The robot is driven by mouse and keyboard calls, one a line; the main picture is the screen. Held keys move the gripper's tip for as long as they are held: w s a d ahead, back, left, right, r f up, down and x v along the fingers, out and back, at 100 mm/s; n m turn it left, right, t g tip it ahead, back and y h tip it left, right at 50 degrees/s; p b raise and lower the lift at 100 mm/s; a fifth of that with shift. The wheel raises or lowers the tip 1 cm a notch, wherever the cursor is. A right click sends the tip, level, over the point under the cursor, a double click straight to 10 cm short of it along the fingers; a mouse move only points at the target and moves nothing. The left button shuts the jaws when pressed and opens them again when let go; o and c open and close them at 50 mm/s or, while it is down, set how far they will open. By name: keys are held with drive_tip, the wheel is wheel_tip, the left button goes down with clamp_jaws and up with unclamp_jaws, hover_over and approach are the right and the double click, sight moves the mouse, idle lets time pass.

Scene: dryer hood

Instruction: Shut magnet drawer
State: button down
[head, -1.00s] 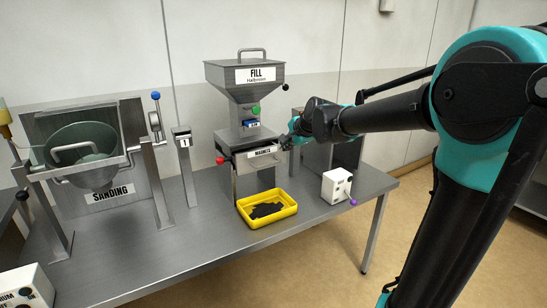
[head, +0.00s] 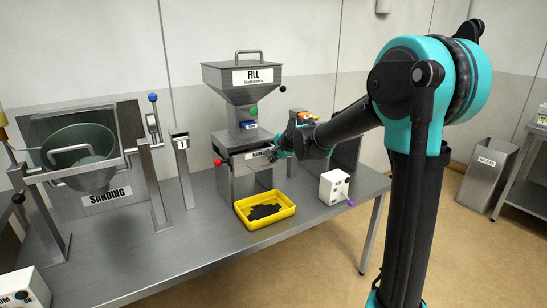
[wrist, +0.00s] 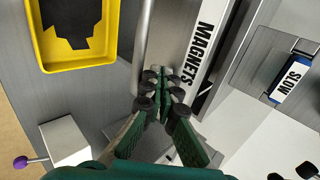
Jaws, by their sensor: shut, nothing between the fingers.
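The magnet drawer (head: 250,158) is a grey metal drawer labelled MAGNETS under the FILL hopper. Its labelled front also shows in the wrist view (wrist: 187,60), with a bar handle (wrist: 143,60) along it. My gripper (head: 277,152) is at the right end of the drawer front. In the wrist view my gripper (wrist: 159,84) is shut and empty, its fingertips close to the drawer front beside the handle. I cannot tell whether they touch it. My fingers and arm hide the right end of the drawer in the head view.
A yellow tray (head: 264,222) with black pieces stands on the table below the drawer. A white box (head: 334,187) with a purple knob is to its right. A red knob (head: 217,162) sticks out left of the drawer. The SANDING unit (head: 90,150) is far left.

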idle(0.3)
drive_tip(key=w+a, duration=0.1)
drive_tip(key=w, duration=0.1)
drive_tip(key=w+a, duration=0.1)
drive_tip(key=w, duration=0.1)
drive_tip(key=shift+a, duration=0.3)
drive_tip(key=shift+r, duration=0.15)
